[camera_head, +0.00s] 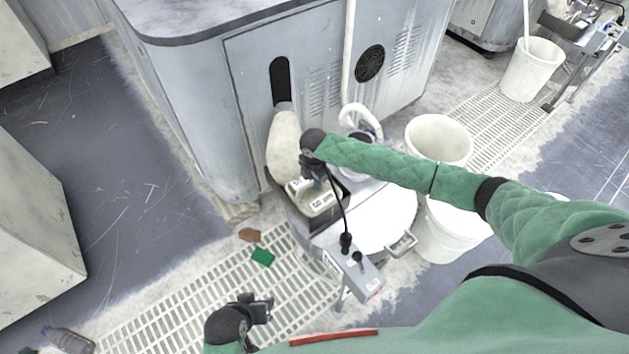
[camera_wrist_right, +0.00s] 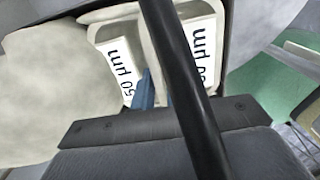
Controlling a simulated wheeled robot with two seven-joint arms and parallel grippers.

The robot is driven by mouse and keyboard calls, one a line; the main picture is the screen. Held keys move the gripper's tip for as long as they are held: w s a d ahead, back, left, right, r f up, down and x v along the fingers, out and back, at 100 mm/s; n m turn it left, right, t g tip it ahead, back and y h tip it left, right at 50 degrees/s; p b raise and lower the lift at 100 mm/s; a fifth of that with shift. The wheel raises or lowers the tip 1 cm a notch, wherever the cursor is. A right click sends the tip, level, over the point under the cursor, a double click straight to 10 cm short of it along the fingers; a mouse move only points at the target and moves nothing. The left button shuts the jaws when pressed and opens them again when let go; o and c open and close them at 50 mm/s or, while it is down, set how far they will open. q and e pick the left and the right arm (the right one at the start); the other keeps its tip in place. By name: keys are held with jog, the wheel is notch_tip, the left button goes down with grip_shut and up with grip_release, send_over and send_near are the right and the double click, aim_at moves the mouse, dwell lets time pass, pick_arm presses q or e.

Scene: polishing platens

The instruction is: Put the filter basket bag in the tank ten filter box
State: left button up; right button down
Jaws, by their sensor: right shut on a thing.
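My right gripper (camera_head: 314,180) is above the dark-walled filter box (camera_head: 318,222) at the foot of the grey machine. Its blue fingers (camera_wrist_right: 148,90) are shut on the cream rim of a filter basket bag (camera_wrist_right: 160,50), marked in µm. A second cream basket marked "50 µm" (camera_wrist_right: 118,65) sits right beside it. In the head view the cream labelled pieces (camera_head: 322,203) lie within the box, partly under my gripper. A black cable crosses the wrist view and hides part of the fingers and label. My left gripper (camera_head: 262,309) is low over the floor grating, apart from the box; its jaw opening is unclear.
A pale sock-like bag (camera_head: 284,140) hangs below the machine's slot, close beside my right gripper. White buckets (camera_head: 439,138) and a round white lid (camera_head: 388,218) stand to the right. A green pad (camera_head: 262,257) lies on the grating.

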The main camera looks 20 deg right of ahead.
pick_arm(q)
jog(key=shift+r, duration=0.2)
pick_arm(e)
jog(key=c, duration=1.4)
grip_release()
jog(key=shift+c, duration=0.2)
jog(key=shift+r, duration=0.1)
pick_arm(q)
jog(key=shift+f, duration=0.85)
pick_arm(e)
notch_tip(320, 180, up, 12)
pick_arm(q)
jog(key=shift+w+r, duration=0.1)
jog(key=shift+w, duration=0.05)
